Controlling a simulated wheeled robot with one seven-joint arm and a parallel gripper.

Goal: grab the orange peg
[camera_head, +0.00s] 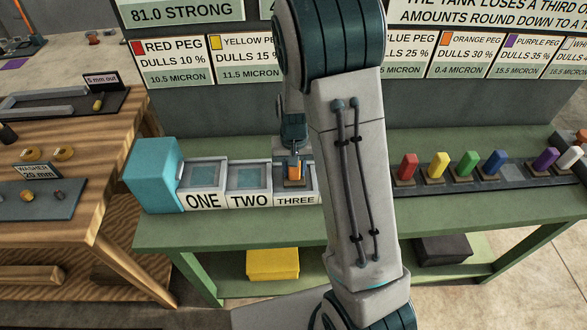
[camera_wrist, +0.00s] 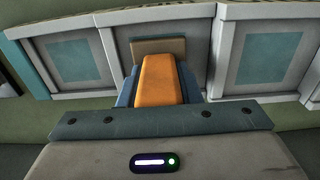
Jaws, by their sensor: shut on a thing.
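The orange peg (camera_head: 294,169) with its brown base is at the compartment labelled THREE (camera_head: 296,199). My gripper (camera_head: 294,150) points down over that compartment and is shut on the peg. In the wrist view the orange peg (camera_wrist: 160,80) sits between my blue-grey fingers, with its brown base (camera_wrist: 158,47) beyond. I cannot tell whether the base rests in the compartment or is just above it. Compartments ONE (camera_head: 203,175) and TWO (camera_head: 249,177), to the left, show pale blue squares and hold no peg.
A rack (camera_head: 512,173) at right holds red (camera_head: 408,165), yellow (camera_head: 438,164), green, blue, purple and white pegs, with a bare place between blue and purple. A small orange thing (camera_head: 582,135) stands at the right edge. A turquoise block (camera_head: 152,174) ends the row. My arm hides the bench's middle.

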